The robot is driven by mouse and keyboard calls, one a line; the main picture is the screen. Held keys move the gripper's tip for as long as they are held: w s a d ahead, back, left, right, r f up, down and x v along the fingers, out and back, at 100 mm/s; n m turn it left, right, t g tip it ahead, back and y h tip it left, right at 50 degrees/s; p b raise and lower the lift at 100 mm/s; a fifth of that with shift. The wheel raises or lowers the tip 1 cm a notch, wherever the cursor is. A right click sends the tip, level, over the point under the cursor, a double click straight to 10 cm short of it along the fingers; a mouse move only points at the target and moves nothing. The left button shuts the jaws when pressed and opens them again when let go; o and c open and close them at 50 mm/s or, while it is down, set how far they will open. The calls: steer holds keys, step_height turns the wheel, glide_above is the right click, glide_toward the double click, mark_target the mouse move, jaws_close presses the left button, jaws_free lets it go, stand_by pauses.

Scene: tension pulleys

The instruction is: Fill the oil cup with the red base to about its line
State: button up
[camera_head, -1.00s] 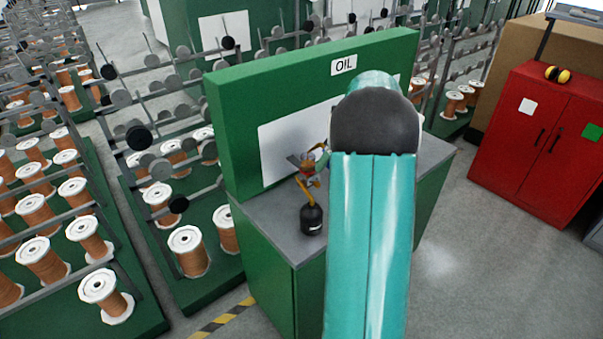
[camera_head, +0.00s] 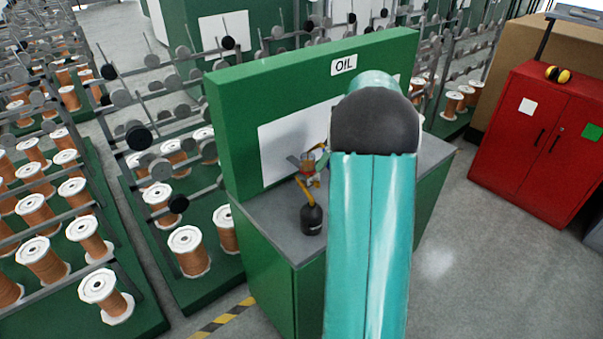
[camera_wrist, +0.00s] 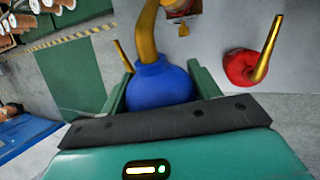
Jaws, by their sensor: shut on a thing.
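My gripper (camera_wrist: 161,84) is shut on a blue oil can (camera_wrist: 160,88) with a curved brass spout. The spout rises past the top edge of the wrist view, so its tip is out of sight. A small cup-like thing with red and yellowish parts (camera_wrist: 182,8) is cut off at the top of the wrist view, right of the spout. In the head view a reddish thing (camera_head: 307,167) shows over the bench, left of my arm. I cannot tell its base or oil level. My arm hides most of the gripper in the head view.
A black oil can (camera_head: 313,220) stands on the grey bench top (camera_head: 275,222) near its left end. A red oil can (camera_wrist: 240,68) with a brass spout stands right of the gripper in the wrist view. A green back panel (camera_head: 245,95) marked OIL rises behind.

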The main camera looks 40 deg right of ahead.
steer(key=shift+w+r, duration=0.1)
steer(key=shift+r, duration=0.05)
stand_by(0.4)
steer(key=shift+r+g, duration=0.25)
steer(key=shift+g, duration=0.15)
steer(key=shift+f, duration=0.1)
stand_by(1.9)
steer(key=shift+s+f+t, duration=0.2)
steer(key=shift+f+t, duration=0.3)
steer(key=shift+t, duration=0.05)
steer(key=shift+s+f+t, duration=0.15)
steer(key=shift+f+t, duration=0.35)
steer(key=shift+t, duration=0.05)
steer(key=shift+w+f+t, duration=0.1)
steer(key=shift+f+t, duration=0.1)
steer(key=shift+t, duration=0.1)
steer(key=shift+f+n+t, duration=0.3)
steer(key=shift+f+t, duration=0.4)
steer(key=shift+t, duration=0.2)
steer(key=shift+f+t, duration=0.35)
steer(key=shift+t, duration=0.25)
